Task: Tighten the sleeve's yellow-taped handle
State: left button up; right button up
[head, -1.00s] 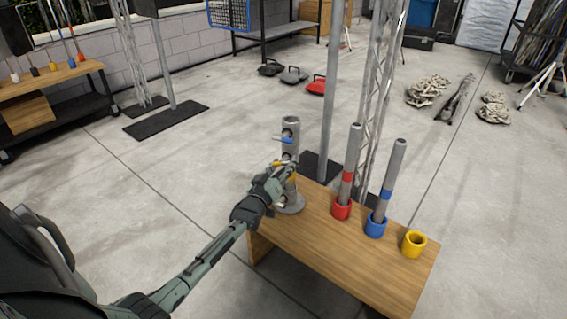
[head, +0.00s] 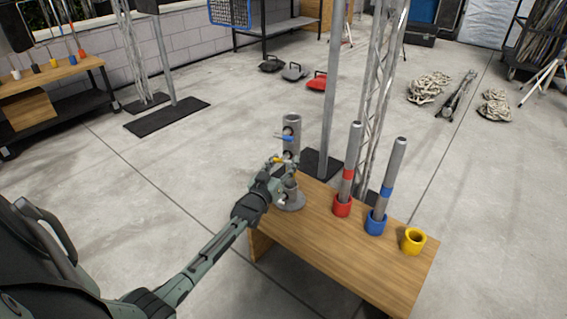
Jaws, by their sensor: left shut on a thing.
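The sleeve (head: 291,127) is a grey upright tube on a round base (head: 292,202), standing at the left end of the wooden table. A blue-taped handle (head: 284,138) sticks out from its upper part. The yellow-taped handle (head: 278,160) shows below the blue one, at the tips of my left gripper (head: 284,168). My left gripper is shut on this handle and hides part of it and the middle of the sleeve. My right gripper is not in view.
On the wooden table (head: 335,245), a red cup (head: 342,206) and a blue cup (head: 376,224) hold tilted grey tubes with matching tape. A yellow cup (head: 413,242) is empty. A metal pole (head: 329,90) and a truss stand behind the table.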

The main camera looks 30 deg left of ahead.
pick_arm(q)
jog(key=o, duration=1.2)
jog(key=shift+c, duration=0.2)
jog(key=s+d, duration=0.2)
jog(key=s, duration=0.9)
jog(key=shift+s, duration=0.4)
jog(key=shift+d+f, duration=0.1)
jog(key=s+d+f+m+g+h+p, duration=0.3)
jog(key=s+d+f+m+g, duration=0.1)
jog(key=s+d+f+g, duration=0.5)
jog(key=s+d+g, duration=0.2)
jog(key=s, duration=0.6)
jog(key=s+d+f+m+g+y+p, duration=0.1)
jog(key=s+d+g, duration=0.2)
jog(key=s, duration=0.5)
jog(key=shift+f+m+g, duration=0.3)
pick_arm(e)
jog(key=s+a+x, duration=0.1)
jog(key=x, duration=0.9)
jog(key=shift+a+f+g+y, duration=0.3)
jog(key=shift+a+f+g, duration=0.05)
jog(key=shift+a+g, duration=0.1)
